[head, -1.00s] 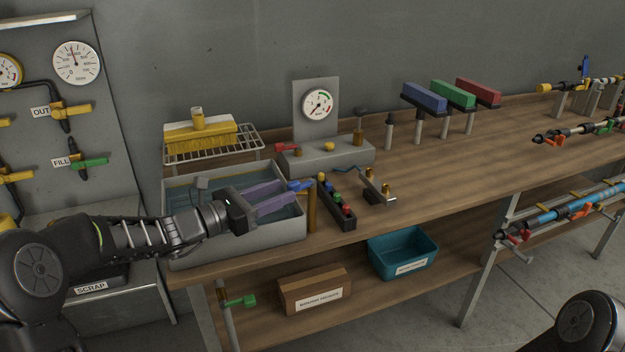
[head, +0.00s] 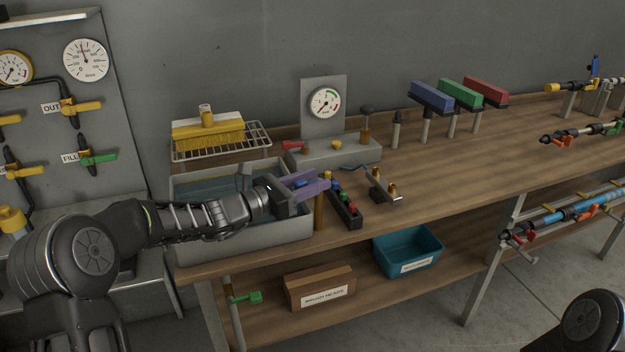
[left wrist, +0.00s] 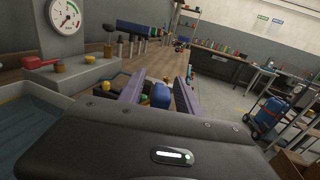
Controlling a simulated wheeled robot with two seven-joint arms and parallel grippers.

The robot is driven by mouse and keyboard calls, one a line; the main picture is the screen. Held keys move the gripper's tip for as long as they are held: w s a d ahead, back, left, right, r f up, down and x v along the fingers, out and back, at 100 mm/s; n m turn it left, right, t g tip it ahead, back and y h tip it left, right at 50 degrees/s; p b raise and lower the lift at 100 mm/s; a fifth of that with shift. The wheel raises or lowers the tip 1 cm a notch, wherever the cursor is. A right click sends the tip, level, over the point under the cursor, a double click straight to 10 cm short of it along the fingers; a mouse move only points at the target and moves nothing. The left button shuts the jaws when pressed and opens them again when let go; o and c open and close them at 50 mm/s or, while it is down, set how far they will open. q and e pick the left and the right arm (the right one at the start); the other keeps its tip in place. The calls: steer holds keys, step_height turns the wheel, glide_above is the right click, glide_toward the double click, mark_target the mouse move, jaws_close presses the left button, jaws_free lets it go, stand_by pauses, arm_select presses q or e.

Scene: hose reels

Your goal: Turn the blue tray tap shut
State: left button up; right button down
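The blue tray tap's handle (head: 304,182) shows between the purple fingers of my left gripper (head: 312,188). Its brass post (head: 319,208) stands at the right end of the grey tray (head: 290,230). In the left wrist view the blue handle (left wrist: 161,95) lies between the two fingertips, with a gap visible on both sides. My left gripper is open around it. The fingers partly hide the tap in the head view, so I cannot tell its exact angle. My right gripper is out of view.
A dark rack of coloured fittings (head: 345,207) stands close to the right of the tap. A grey gauge stand (head: 345,152) and a brush on a wire rack (head: 208,135) are behind.

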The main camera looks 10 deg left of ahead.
arm_select(q)
steer(key=shift+c, duration=0.4)
jaws_close()
